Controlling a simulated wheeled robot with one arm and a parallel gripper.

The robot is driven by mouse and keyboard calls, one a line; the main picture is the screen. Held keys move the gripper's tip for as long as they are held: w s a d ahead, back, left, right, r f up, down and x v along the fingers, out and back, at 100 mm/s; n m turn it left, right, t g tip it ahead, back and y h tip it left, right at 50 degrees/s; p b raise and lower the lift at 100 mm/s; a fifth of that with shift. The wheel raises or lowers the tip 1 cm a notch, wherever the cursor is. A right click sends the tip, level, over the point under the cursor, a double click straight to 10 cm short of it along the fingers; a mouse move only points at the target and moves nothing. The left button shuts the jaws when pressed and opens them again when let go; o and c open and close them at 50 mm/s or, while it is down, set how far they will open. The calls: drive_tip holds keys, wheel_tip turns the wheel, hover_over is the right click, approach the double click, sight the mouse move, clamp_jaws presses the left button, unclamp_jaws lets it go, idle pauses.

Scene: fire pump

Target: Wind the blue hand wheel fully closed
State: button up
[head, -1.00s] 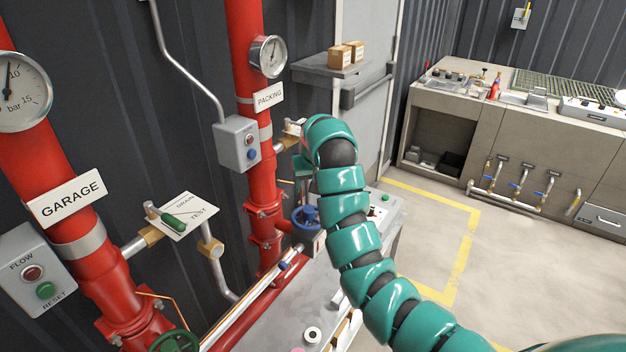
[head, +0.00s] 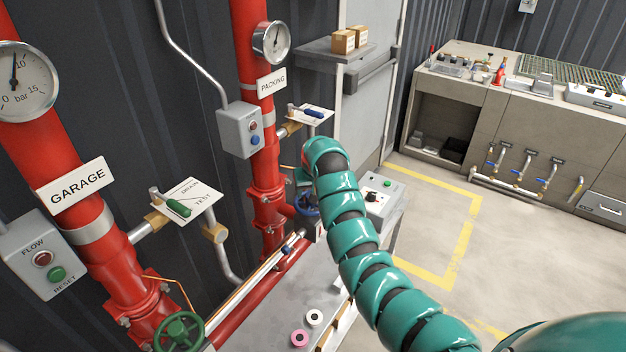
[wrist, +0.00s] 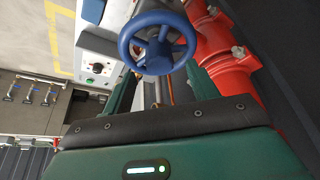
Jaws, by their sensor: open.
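The blue hand wheel (wrist: 158,44) shows nearly whole in the wrist view, beyond my gripper's jaws. In the head view only part of the blue hand wheel (head: 306,204) shows, low on the packing pipe, partly behind my arm. My gripper (wrist: 158,88) is open, with one dark green finger at each side and nothing held between them. The wheel lies ahead of the fingertips; I cannot tell whether they touch it. In the head view the fingers are mostly hidden behind my arm.
The red packing pipe (head: 267,190) stands beside the wheel. A grey switch box (head: 240,131) and a blue-handled lever (head: 312,112) are above. A green hand wheel (head: 178,332) is on the garage pipe. A control box (head: 384,195) stands right of my arm. Open floor lies further right.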

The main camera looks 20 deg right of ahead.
drive_tip(key=shift+p+x, duration=0.3)
drive_tip(key=shift+x, duration=0.95)
drive_tip(key=c, duration=1.2)
drive_tip(key=shift+o, duration=0.2)
drive_tip(key=shift+w+a+f+m+b, duration=0.1)
drive_tip(key=shift+f+m+b, duration=0.1)
drive_tip(key=shift+m+b, duration=0.4)
drive_tip(key=shift+m+h+b, duration=0.3)
drive_tip(key=shift+b, duration=0.15)
drive_tip(key=m+b, duration=0.2)
drive_tip(key=m+h+b, duration=0.1)
drive_tip(key=m+b, duration=0.1)
drive_tip(key=shift+g+h, duration=0.3)
drive_tip(key=shift+r+m+g+h+b, duration=0.15)
drive_tip(key=shift+m+g+h+b, duration=0.2)
drive_tip(key=shift+m+b, duration=0.95)
